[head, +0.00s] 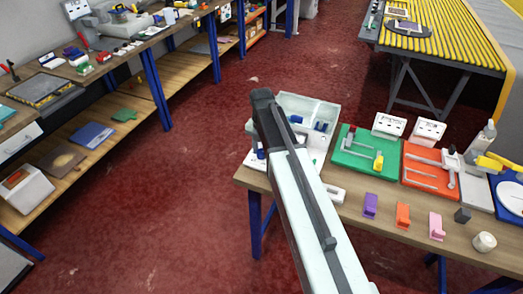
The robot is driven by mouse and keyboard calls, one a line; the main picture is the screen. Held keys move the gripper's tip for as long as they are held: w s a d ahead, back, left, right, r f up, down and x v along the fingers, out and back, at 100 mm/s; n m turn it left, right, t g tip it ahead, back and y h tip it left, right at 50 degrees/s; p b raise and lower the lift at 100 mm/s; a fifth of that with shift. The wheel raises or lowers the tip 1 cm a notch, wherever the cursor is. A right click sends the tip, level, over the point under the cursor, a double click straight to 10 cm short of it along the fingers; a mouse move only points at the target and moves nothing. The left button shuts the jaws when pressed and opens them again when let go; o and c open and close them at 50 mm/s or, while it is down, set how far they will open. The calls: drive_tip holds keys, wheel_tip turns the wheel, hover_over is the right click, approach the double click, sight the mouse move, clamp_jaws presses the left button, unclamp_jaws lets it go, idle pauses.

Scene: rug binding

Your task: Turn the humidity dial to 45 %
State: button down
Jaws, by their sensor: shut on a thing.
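My arm reaches from the bottom of the head view to the bench's left end, and its dark end stands over the left side of a pale box-like unit (320,108) with blue parts. My gripper's fingers cannot be seen; the arm hides them and whatever they touch. A white piece with a dark blue part (252,157) shows just left of the arm's end. I cannot make out the humidity dial or any scale or reading; it may be behind the arm.
The wooden bench (395,222) also carries a green tray (347,160), a red tray (418,184), small white panels, and purple (370,206), orange (402,216) and pink (436,227) blocks. A long workbench runs along the left. Red floor (150,220) between is clear.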

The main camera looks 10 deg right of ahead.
sight(262, 152)
drive_tip(key=shift+d+n, duration=0.15)
drive_tip(key=shift+n, duration=0.15)
idle(0.4)
drive_tip(key=c, duration=0.9)
unclamp_jaws()
drive_tip(key=shift+c, duration=0.2)
drive_tip(key=shift+r, duration=0.1)
wheel_tip(262, 152, up, 8)
drive_tip(key=p, duration=0.8)
drive_tip(key=shift+f, duration=0.2)
